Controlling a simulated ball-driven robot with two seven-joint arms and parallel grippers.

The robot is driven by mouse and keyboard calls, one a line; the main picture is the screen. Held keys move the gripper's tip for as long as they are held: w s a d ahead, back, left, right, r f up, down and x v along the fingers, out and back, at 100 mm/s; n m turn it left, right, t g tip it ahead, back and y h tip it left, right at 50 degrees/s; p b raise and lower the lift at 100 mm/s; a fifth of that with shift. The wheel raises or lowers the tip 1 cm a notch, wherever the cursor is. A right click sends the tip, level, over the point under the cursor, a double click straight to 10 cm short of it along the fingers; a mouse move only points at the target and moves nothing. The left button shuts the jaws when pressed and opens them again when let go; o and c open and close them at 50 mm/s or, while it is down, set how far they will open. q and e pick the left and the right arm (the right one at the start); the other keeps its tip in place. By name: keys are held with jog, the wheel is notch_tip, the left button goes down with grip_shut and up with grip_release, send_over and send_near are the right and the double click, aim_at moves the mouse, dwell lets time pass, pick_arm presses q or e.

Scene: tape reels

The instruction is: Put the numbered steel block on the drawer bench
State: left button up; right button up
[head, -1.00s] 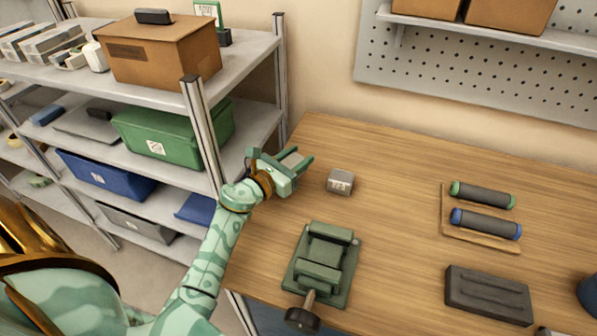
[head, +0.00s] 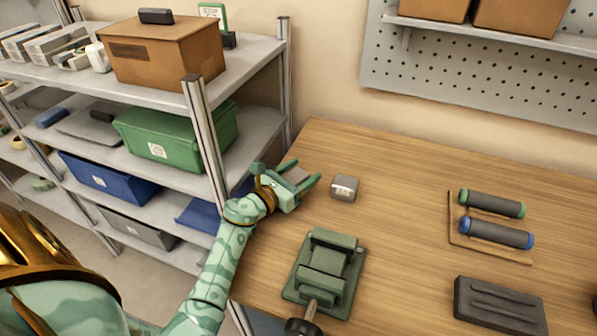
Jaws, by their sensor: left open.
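The numbered steel block (head: 344,187) is a small grey cube with a pale label on its front face. It sits on the wooden bench (head: 420,225) near its left end. My left gripper (head: 306,178) is open and empty, just left of the block and apart from it, with its fingers pointing right towards it. I cannot read the number on the label. I see no drawers of the bench in this view. My right gripper is not in view.
A green vise (head: 325,272) stands on the bench in front of the block. Two dark rollers (head: 492,203) lie on a wooden holder to the right, with a dark slab (head: 499,305) nearer. A metal shelf (head: 255,58) with bins and a carton (head: 160,52) stands at left.

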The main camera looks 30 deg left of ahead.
pick_arm(q)
jog(key=shift+r, duration=0.3)
jog(key=s, duration=0.3)
jog(key=s+a, duration=0.1)
jog(key=s, duration=0.7)
jog(key=shift+s+a+f, duration=0.1)
jog(key=shift+a+f, duration=0.1)
jog(key=shift+a, duration=0.2)
jog(key=shift+s, duration=0.35)
